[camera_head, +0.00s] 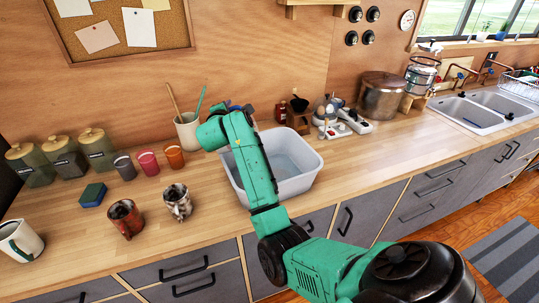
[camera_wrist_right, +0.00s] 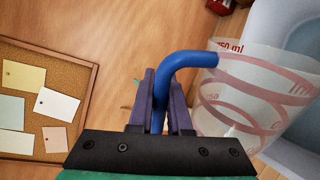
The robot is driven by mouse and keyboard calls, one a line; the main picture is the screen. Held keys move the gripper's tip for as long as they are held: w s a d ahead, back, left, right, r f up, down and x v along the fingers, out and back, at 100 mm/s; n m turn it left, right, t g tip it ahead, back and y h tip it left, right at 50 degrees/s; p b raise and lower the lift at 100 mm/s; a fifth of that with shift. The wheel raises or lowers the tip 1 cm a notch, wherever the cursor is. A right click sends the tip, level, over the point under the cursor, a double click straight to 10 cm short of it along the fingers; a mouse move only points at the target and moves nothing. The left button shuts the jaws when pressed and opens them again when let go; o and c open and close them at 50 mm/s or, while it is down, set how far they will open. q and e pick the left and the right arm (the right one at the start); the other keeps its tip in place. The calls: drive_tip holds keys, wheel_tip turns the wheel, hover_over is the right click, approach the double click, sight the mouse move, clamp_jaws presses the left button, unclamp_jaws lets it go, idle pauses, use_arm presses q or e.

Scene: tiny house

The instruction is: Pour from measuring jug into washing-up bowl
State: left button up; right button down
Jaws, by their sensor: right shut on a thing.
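The washing-up bowl (camera_head: 308,178) is a pale grey-white tub on the wooden counter. It shows partly at the right of the right wrist view (camera_wrist_right: 288,18). The measuring jug (camera_wrist_right: 250,95) is clear plastic with red markings and a blue handle (camera_wrist_right: 172,68). My right gripper (camera_wrist_right: 160,95) is shut on the blue handle in the right wrist view. In the head view my right gripper (camera_head: 236,109) is over the back left side of the bowl, and my arm hides nearly all of the jug. I cannot tell the jug's tilt or contents. My left gripper is not in view.
A utensil crock (camera_head: 188,132) stands just left of my right arm. Several cups, two mugs (camera_head: 126,218) (camera_head: 177,202), a sponge (camera_head: 93,195) and canisters stand further left.

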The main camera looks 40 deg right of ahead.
drive_tip(key=a+n+b, duration=0.1)
drive_tip(key=w+a+n, duration=0.1)
drive_tip(key=w+a+f+n+b, duration=0.1)
drive_tip(key=shift+w+a+h+b, duration=0.25)
drive_tip(key=shift+a+h+b, duration=0.05)
drive_tip(key=shift+a, duration=0.05)
drive_tip(key=shift+w+a+r+n, duration=0.2)
drive_tip(key=shift+a+r+n, duration=0.1)
drive_tip(key=shift+n, duration=0.1)
drive_tip(key=shift+w+a+f, duration=0.15)
drive_tip(key=shift+w+a, duration=0.1)
drive_tip(key=shift+w+a+f+n+h, duration=0.15)
drive_tip(key=shift+f+n+h, duration=0.15)
drive_tip(key=shift+n, duration=0.2)
drive_tip(key=w+a+f+n+h+b, duration=0.1)
drive_tip(key=w+a+f+n+b, duration=0.3)
drive_tip(key=n+b, duration=0.4)
drive_tip(key=a+f+b, duration=0.1)
drive_tip(key=f+b, duration=0.1)
drive_tip(key=b, duration=0.2)
drive_tip(key=shift+a+h, duration=0.3)
drive_tip(key=shift+h, duration=0.1)
drive_tip(key=shift+d+r, duration=0.1)
